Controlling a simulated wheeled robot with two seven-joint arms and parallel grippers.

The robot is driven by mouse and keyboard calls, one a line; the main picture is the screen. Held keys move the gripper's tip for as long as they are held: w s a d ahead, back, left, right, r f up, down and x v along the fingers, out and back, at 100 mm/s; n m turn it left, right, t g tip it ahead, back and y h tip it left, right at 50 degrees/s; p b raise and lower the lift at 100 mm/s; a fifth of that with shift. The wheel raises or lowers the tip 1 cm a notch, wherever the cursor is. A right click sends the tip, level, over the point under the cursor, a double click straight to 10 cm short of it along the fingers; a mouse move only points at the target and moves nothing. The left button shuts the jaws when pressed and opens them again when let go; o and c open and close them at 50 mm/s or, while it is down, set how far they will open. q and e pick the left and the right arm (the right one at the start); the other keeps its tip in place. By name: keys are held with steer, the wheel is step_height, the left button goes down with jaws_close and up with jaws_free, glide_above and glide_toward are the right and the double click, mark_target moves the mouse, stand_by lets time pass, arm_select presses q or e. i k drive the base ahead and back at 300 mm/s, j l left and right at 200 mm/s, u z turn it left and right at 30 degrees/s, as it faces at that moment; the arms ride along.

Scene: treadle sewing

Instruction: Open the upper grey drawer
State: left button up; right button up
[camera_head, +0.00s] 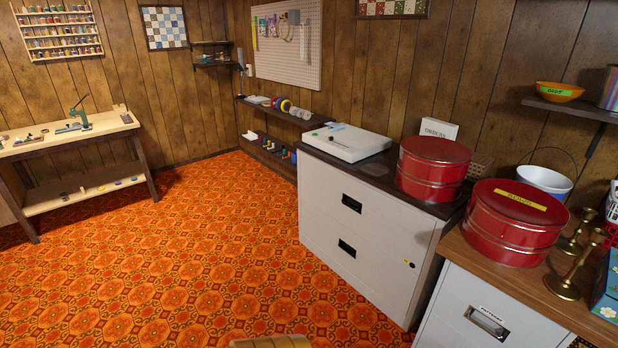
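A pale grey two-drawer cabinet (320,225) stands against the wall right of centre. Its upper drawer (325,190) has a black recessed handle (351,203) and looks shut. The lower drawer has a similar black handle (347,248) and also looks shut. A small round lock on a yellow patch (408,264) is on the right of the front. A second grey cabinet (450,310) at the lower right shows a drawer front with a metal handle (487,322) and a label above it; it looks shut. Neither of my grippers is in view.
Red tins (433,168) and (515,222) and a white flat device (345,142) sit on the cabinet tops. Brass candlesticks (565,285) stand at right. Orange patterned floor (190,260) is open before the cabinet. A tan object (270,342) shows at the bottom edge.

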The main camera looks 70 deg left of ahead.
mark_target(404, 234)
steer(key=u, duration=2.1)
steer(key=i+z, duration=0.15)
steer(key=i, duration=0.3)
steer(key=i+j+z, duration=0.1)
steer(key=i, duration=0.35)
steer(key=i+j+z, duration=0.15)
steer(key=i, duration=0.25)
